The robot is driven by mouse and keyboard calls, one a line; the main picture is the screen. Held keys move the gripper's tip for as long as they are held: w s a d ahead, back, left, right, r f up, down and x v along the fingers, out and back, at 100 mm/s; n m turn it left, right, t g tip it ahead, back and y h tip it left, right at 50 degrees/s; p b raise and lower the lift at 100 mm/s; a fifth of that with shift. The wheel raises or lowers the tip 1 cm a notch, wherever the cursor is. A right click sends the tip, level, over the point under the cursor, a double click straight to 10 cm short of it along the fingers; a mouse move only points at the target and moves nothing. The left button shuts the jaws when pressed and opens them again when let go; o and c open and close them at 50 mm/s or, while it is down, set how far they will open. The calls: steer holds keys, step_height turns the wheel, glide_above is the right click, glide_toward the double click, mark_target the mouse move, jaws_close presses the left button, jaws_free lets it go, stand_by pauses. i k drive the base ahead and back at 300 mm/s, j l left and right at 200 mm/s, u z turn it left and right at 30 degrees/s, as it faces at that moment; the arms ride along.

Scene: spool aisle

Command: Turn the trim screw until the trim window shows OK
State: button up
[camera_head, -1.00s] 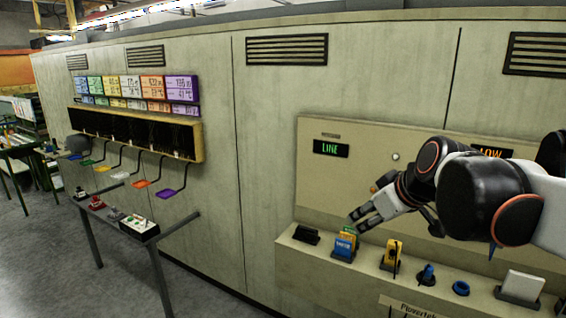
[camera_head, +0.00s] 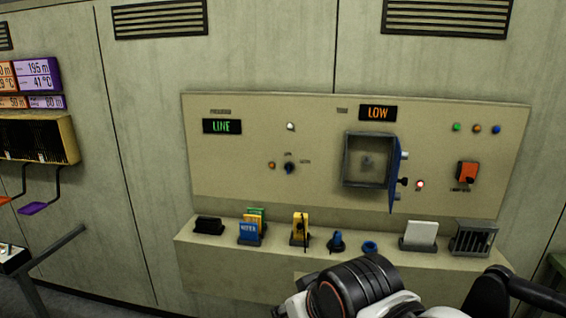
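The trim window (camera_head: 378,113) on the beige panel reads LOW in orange. Below it is an open box (camera_head: 347,163) with a grey frame; its blue door (camera_head: 396,178) stands swung out to the right. A small greyish, blurred feature (camera_head: 367,163) shows at the middle of the recess; I cannot tell whether it is the trim screw. My arm shows at the bottom, below the shelf. My gripper is not visible in this view, so its fingers and anything in them are hidden.
The pressure window (camera_head: 222,126) reads LINE in green. On the shelf (camera_head: 200,250) stand blue and green cards (camera_head: 249,231), a yellow item (camera_head: 300,226), a blue-handled item (camera_head: 337,239), a blue ring (camera_head: 370,247), a white block (camera_head: 421,233) and a slotted black rack (camera_head: 473,240).

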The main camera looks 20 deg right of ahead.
mark_target(367, 160)
steer(key=k+l+z, duration=0.15)
steer(key=l+z, duration=0.15)
steer(key=l, duration=0.35)
steer(key=l+z, duration=0.35)
steer(key=l, duration=0.3)
steer(key=k, duration=0.05)
